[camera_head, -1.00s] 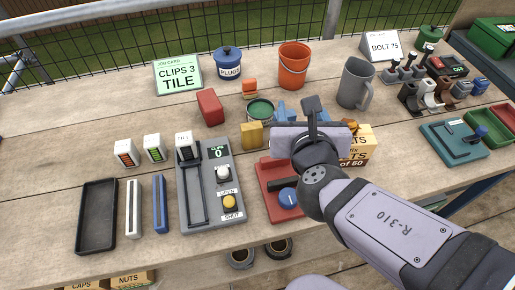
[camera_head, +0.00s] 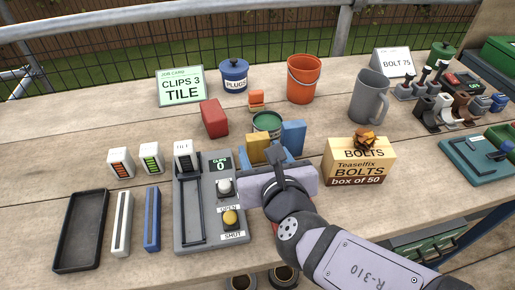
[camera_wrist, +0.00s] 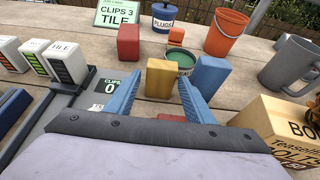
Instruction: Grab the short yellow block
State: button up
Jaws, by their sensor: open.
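The short yellow block (camera_head: 258,149) stands on the wooden bench, just in front of a green tin. In the wrist view the yellow block (camera_wrist: 160,79) appears upright between the tips of two blue fingers. My gripper (camera_wrist: 160,86) is open and empty, with one finger to each side of the block in that view. The fingers seem to be on the near side of the block; I cannot tell how far they reach along it. In the head view my gripper's palm partly hides the fingers.
A taller blue block (camera_wrist: 209,76) stands close to the right finger. A red block (camera_wrist: 129,43) is behind to the left, and a green tin (camera_wrist: 180,59) is behind. The clip counter panel (camera_head: 212,235) lies left, the bolts box (camera_head: 358,168) right.

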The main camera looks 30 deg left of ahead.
aim_at(259, 146)
jog(key=shift+b+x, duration=0.8)
jog(key=shift+x, duration=1.45)
jog(key=shift+w+a+f, duration=0.15)
jog(key=shift+w+f, duration=0.1)
jog(key=c, duration=0.8)
jog(key=shift+r, duration=0.15)
notch_tip(259, 146, up, 18)
jog(key=p, duration=1.2)
